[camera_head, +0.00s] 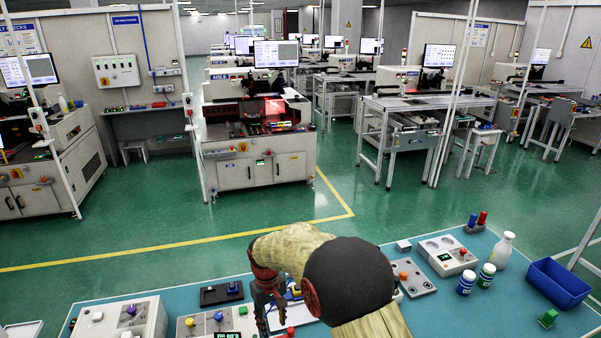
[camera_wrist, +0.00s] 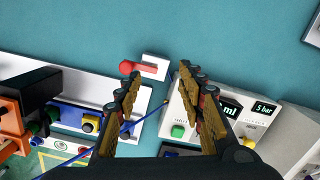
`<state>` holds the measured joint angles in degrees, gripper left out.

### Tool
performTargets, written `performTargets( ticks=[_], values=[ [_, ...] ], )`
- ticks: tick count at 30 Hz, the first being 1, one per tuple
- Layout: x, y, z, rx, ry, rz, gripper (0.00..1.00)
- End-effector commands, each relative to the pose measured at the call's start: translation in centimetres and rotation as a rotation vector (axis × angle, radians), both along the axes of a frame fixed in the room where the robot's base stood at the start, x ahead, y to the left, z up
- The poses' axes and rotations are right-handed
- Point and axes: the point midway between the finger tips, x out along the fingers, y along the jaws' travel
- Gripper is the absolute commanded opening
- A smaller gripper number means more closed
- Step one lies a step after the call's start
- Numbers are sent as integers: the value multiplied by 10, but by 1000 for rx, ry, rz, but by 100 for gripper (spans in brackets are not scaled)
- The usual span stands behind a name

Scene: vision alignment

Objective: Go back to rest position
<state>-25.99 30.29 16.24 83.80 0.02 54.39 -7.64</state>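My gripper (camera_head: 270,316) hangs over the near teal worktable (camera_head: 460,226), fingers pointing down. My arm, with its tan sleeve and dark round joint, crosses the lower middle of the head view and hides part of the table. In the wrist view my gripper (camera_wrist: 160,78) has its two fingers clearly apart, with nothing held between them. Beyond the fingertips lie a white block with a red knob (camera_wrist: 144,67) and the bare teal surface. A control box with "ml" and "5 bar" displays (camera_wrist: 225,105) is partly behind the right finger.
Control boxes (camera_head: 120,321) stand at the left. Beyond the table is open green floor (camera_head: 250,215) with a yellow line; workstations stand farther back.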

Motion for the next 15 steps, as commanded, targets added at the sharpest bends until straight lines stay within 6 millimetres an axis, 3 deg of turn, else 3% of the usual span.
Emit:
performTargets(
  ticks=[8,15],
  values=[
    [-41,-38,37,-3,-1,-69,39],
    [-88,-91,93,14,-44,-163,39]
  ],
)
